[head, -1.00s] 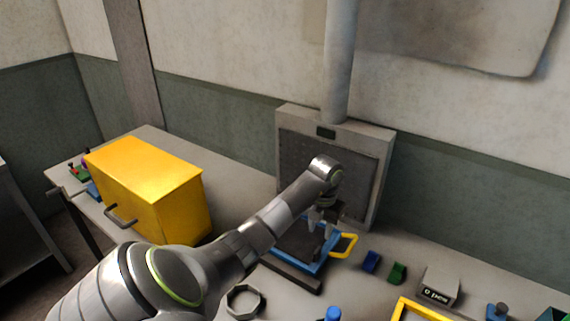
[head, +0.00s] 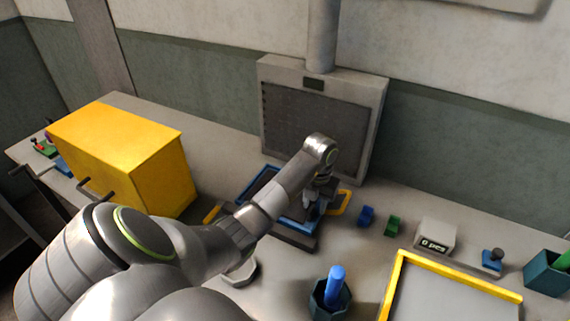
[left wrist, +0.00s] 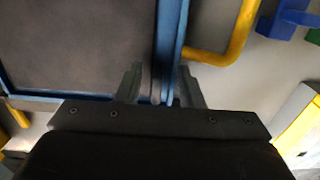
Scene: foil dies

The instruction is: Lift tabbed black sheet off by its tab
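A dark, near-black sheet (left wrist: 75,45) lies inside a blue frame (left wrist: 170,40) in the left wrist view. In the head view the blue frame (head: 262,182) sits on the bench below the grey panel, mostly hidden by my left arm. My left gripper (left wrist: 160,78) is open above the frame's edge, one finger over the dark sheet and the other beyond the blue bar. In the head view the left gripper (head: 312,210) points down at the frame's right part. I cannot make out the tab clearly. My right gripper is not in view.
A yellow handle (head: 340,203) sticks out from the frame's right side. A yellow cabinet (head: 122,155) stands left. Small blue (head: 366,216) and green (head: 392,226) blocks, a counter box (head: 436,238) and a yellow-edged tray (head: 398,275) are right. A blue-handled tool (head: 335,285) stands in front.

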